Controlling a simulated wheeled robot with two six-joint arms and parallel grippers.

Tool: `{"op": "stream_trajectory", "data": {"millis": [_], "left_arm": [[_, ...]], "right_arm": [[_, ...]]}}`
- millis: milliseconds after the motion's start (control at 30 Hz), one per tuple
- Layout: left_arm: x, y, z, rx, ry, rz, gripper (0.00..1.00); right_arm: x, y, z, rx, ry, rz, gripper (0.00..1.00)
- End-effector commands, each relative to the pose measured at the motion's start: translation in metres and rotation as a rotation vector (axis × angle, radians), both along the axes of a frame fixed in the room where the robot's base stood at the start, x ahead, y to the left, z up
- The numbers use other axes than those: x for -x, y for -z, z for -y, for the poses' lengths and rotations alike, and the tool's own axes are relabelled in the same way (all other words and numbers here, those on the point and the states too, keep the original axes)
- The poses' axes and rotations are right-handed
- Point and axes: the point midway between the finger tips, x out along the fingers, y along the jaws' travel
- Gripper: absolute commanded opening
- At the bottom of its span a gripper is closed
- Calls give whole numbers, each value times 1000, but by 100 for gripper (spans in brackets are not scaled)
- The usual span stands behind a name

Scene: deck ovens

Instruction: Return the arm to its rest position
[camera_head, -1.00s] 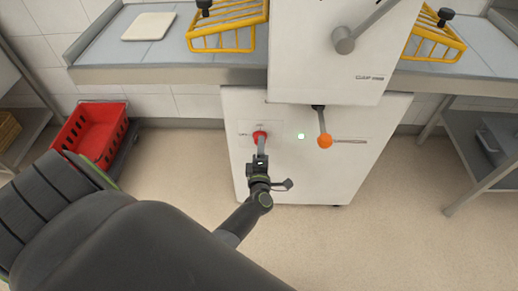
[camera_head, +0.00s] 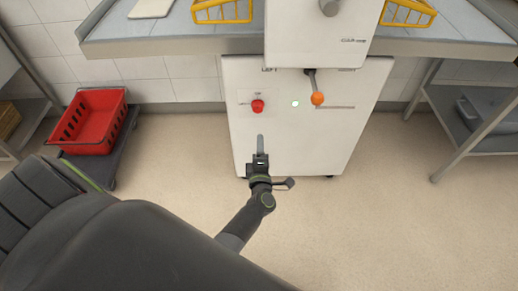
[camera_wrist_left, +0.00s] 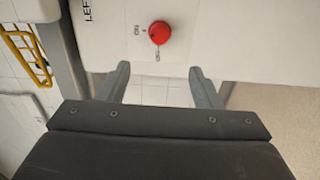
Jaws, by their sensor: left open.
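My left gripper (camera_head: 260,143) is in front of the white machine's lower cabinet (camera_head: 346,140), below a red knob (camera_head: 257,106) in the head view. In the left wrist view its two fingers (camera_wrist_left: 163,88) are spread apart with nothing between them. The red knob (camera_wrist_left: 159,33) shows beyond the fingertips, clear of them. My left arm (camera_head: 130,235) comes in from the lower left. My right gripper does not show.
A counter edge (camera_head: 170,46) runs above. A red crate (camera_head: 92,122) on a dolly stands left. A metal rack (camera_head: 462,125) stands right. The floor between is clear.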

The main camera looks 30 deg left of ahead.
Motion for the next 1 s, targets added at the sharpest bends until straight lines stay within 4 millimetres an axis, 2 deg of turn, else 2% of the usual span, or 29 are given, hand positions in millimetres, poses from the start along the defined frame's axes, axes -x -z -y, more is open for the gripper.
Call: {"op": "stream_trajectory", "data": {"millis": [267, 367, 467, 567, 667, 700, 767, 800, 867, 900, 967, 1000], "left_arm": [[0, 0, 0, 0, 0, 0, 59], [1, 3, 0, -9, 8, -10, 59], [8, 19, 3, -70, 63, -81, 59], [26, 58, 11, -203, 193, -241, 59], [64, 117, 19, -380, 383, -476, 59], [84, 141, 21, -448, 463, -573, 59], [115, 174, 22, -542, 578, -711, 59], [138, 195, 22, -597, 652, -800, 59], [174, 223, 19, -670, 761, -928, 59], [199, 240, 16, -714, 833, -1011, 59], [238, 261, 10, -773, 937, -1128, 59], [263, 273, 5, -807, 1003, -1201, 59]], "right_arm": [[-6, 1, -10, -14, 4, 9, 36], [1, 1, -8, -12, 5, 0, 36], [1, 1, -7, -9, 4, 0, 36], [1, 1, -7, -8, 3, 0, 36], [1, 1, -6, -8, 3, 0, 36], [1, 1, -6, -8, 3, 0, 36], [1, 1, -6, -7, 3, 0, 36], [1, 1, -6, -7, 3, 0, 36], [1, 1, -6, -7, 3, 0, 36], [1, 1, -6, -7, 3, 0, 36], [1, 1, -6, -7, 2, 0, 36], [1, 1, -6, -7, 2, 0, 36]]}}
